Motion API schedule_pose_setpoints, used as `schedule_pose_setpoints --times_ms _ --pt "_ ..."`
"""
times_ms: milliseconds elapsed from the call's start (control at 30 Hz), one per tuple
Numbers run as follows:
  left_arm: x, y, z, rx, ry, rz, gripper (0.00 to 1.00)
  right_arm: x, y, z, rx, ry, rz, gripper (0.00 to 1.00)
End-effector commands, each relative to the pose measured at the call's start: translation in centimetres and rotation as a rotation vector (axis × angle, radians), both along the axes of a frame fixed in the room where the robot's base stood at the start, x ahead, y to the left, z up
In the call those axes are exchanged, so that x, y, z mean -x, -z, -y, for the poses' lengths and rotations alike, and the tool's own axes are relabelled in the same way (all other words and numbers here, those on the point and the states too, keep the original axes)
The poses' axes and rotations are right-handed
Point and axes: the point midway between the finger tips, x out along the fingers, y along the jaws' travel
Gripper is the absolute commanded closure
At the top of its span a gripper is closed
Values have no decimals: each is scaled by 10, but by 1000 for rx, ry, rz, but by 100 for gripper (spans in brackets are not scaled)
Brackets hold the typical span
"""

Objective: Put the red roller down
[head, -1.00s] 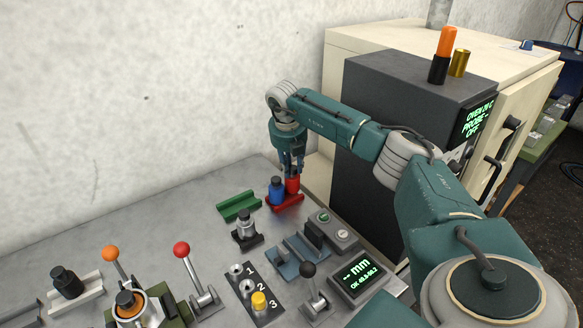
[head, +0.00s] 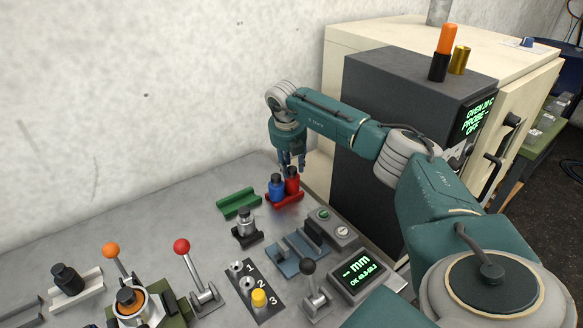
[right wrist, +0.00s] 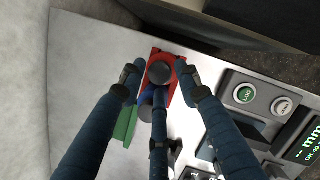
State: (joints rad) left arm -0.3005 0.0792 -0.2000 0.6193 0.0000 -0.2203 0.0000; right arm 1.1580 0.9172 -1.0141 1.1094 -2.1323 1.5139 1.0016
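The red roller (head: 293,187), with a dark top, stands upright in the red holder (head: 289,201) at the back of the bench. The blue roller (head: 276,190) stands just left of it in the same holder. My right gripper (head: 290,164) is above the red roller, fingers pointing down. In the right wrist view, its fingers are spread around the roller's dark top (right wrist: 159,73), with gaps at the sides. The blue roller (right wrist: 146,98) is partly hidden by a finger there. My left gripper is not in view.
A green holder (head: 239,203) lies empty left of the red one. A grey metal roller (head: 246,224) stands in a dark holder in front. The dark oven housing (head: 365,150) rises close on the right. Levers and a gauge display (head: 359,273) are nearer.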

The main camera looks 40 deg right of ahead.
Motion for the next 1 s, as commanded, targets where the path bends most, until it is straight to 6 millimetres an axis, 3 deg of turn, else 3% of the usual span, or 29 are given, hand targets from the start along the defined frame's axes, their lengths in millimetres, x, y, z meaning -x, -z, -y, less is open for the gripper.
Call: schedule_pose_setpoints --times_ms 500,700,1000 --pt "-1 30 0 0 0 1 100 15 -94 -22 1 -1 4 67" --pt "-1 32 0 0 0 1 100 18 -107 -25 0 0 0 67" --pt "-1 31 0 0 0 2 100 18 -108 -25 0 0 0 67"
